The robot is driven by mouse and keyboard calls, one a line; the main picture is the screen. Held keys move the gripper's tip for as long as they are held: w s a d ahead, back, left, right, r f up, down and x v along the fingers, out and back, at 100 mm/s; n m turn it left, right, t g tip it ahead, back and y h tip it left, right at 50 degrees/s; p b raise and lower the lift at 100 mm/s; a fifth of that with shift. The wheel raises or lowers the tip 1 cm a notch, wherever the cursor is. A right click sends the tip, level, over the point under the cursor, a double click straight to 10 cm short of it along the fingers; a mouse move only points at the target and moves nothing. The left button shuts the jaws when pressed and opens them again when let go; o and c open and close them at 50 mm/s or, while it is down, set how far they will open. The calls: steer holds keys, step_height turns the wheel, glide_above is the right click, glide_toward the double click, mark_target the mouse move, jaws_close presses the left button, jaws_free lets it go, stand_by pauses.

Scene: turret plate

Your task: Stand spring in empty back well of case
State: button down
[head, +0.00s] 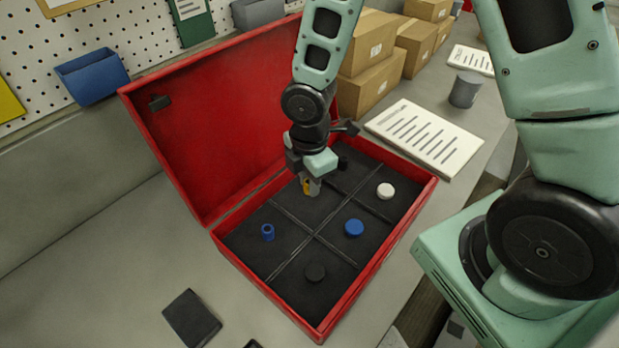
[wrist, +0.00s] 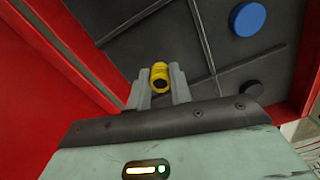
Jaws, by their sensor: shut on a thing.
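The red case (head: 228,252) stands open on the bench, its lid raised at the back left. Its black insert is split by thin dividers into several wells. My gripper (head: 311,188) points down over the middle back well (head: 297,207), in which I see no part. It is shut on the yellow spring (head: 306,187), which also shows between the fingertips (wrist: 158,92) in the wrist view as a short yellow cylinder (wrist: 160,70) with a dark hole. I cannot tell whether the spring touches the well floor.
The raised lid (head: 225,120) stands close behind my gripper. Boxes (head: 372,60) stand beyond.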

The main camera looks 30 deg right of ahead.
steer(key=shift+f, duration=0.3)
steer(key=shift+f+b, duration=0.55)
steer(key=shift+b, duration=0.1)
steer(key=shift+f+b, duration=0.5)
steer(key=shift+f, duration=0.25)
stand_by(1.0)
steer(key=c, duration=1.2)
jaws_free()
steer(key=shift+o, duration=0.2)
steer(key=shift+r, duration=0.15)
step_height(320, 180, up, 17)
steer(key=p, duration=0.1)
steer(key=shift+r+p, duration=0.2)
steer(key=shift+p, duration=0.2)
